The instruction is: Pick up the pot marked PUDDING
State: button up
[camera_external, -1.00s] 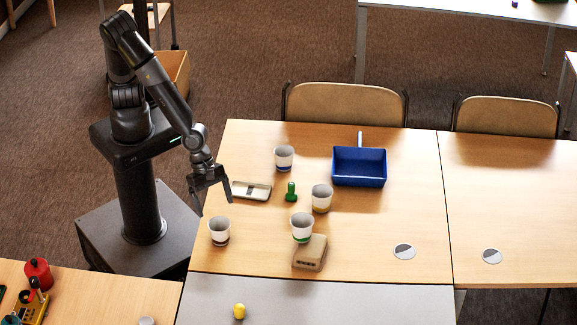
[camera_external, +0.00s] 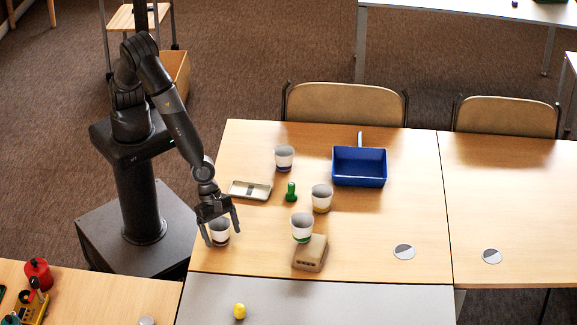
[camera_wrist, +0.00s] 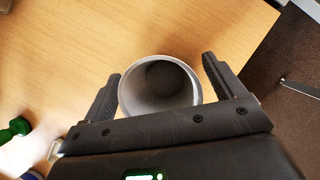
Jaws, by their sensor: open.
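Several white pots with coloured bands stand on the wooden table; no lettering on them can be read. The nearest-left pot (camera_external: 219,238) has a dark band, and my gripper (camera_external: 219,233) is open around its upper part. In the wrist view this pot (camera_wrist: 160,88) opens upward between the two fingers of my gripper (camera_wrist: 160,80), with gaps hard to judge. A pot with a blue-purple band (camera_external: 284,157) stands at the back. A pot with a yellow band (camera_external: 322,203) stands at mid-table.
The tan block (camera_external: 311,254) lies right of my gripper. A yellow object (camera_external: 239,311) sits on the grey table. The right side of the wooden table is mostly clear.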

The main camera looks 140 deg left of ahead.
aim_at(225, 237)
jog(key=c, duration=1)
jog(key=shift+r, duration=0.2)
jog(key=shift+r, duration=0.5)
notch_tip(225, 237, up, 2)
jog(key=shift+r, duration=0.25)
jog(key=s+d+r, duration=0.2)
jog(key=d, duration=0.1)
jog(key=s+d+r, duration=0.2)
jog(key=d, duration=0.1)
jog(key=s+d+r, duration=0.2)
jog(key=d+r, duration=0.1)
jog(key=shift+s+d+r, duration=0.1)
jog(key=shift+s+d, duration=0.05)
jog(key=shift+d, duration=0.25)
